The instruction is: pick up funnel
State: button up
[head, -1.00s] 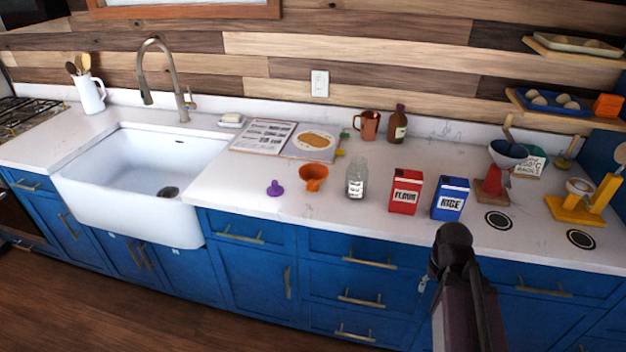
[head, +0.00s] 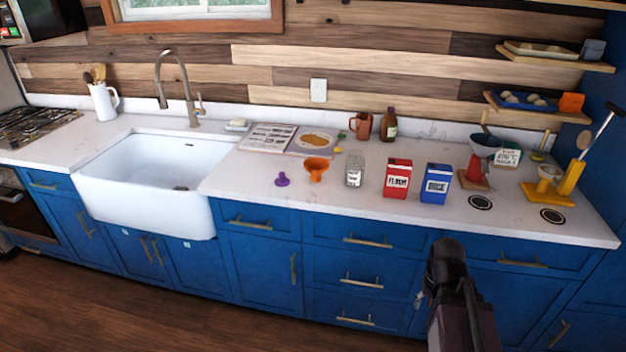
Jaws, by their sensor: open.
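An orange funnel-shaped piece (head: 316,168) stands on the white counter, right of the sink. A smaller purple funnel-shaped piece (head: 282,180) is just left of it, wide side down. I cannot tell from their looks alone which one the task's funnel is. My arm rises at the bottom right, in front of the blue drawers. Only a small pale tip of my gripper (head: 420,298) shows beside the dark arm end; the rest is hidden. It is well short of the counter, away from both pieces, and touches nothing I can see.
A glass jar (head: 355,172), red flour box (head: 397,178) and blue rice box (head: 436,184) stand right of the orange piece. An open book (head: 268,137), copper mug (head: 362,125) and brown bottle (head: 389,125) are behind. The counter's front strip is clear.

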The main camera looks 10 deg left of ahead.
aim_at(316, 166)
jog(key=z, duration=0.2)
jog(key=k, duration=0.5)
jog(key=u, duration=1.95)
jog(key=i, duration=1.6)
jog(key=u, duration=0.05)
